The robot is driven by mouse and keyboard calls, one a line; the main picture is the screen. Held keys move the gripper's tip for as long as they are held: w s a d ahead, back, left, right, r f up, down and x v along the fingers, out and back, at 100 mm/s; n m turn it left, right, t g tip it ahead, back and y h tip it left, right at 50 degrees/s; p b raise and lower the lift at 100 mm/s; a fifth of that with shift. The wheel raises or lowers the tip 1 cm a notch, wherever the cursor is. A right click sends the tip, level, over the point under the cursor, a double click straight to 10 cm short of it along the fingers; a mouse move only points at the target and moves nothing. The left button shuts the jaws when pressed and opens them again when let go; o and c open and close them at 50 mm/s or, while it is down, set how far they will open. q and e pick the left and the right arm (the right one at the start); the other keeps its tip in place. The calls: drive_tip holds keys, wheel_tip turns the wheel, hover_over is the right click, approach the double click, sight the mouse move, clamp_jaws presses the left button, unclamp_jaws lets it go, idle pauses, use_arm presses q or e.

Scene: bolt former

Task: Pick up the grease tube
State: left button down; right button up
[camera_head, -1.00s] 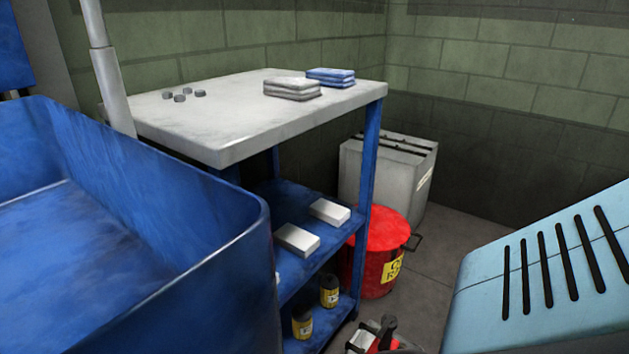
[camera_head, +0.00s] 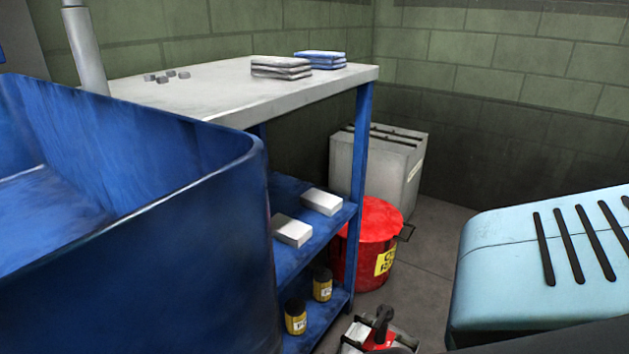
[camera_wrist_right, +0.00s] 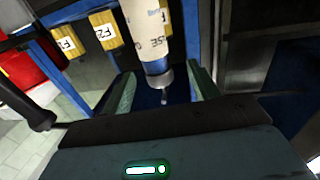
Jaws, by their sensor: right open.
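The grease tube (camera_wrist_right: 149,28) is a cream cylinder with dark lettering in the right wrist view. It hangs in from the top edge of the picture, so its upper part is cut off. Its grey metal end and thin tip (camera_wrist_right: 160,80) point down toward my right gripper (camera_wrist_right: 163,88). The fingers are spread, one on each side of the tip, with gaps on both sides and nothing gripped. I cannot make out the tube in the head view. My left gripper is not in view.
Two yellow-labelled bottles (camera_head: 295,318) (camera_head: 322,285) stand on the low blue shelf, with white boxes (camera_head: 292,231) above. A red bin (camera_head: 360,240) stands beside the shelf. A large blue tub (camera_head: 170,230) fills the left. A red and grey item (camera_head: 378,335) lies low in front.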

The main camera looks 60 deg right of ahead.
drive_tip(key=b+x, duration=0.1)
drive_tip(key=x, duration=0.2)
drive_tip(key=b+x, duration=0.1)
drive_tip(key=x, duration=0.1)
drive_tip(key=shift+w+d+f+b, duration=0.1)
drive_tip(key=shift+w+d+b, duration=0.1)
drive_tip(key=shift+d+b, duration=0.15)
clamp_jaws()
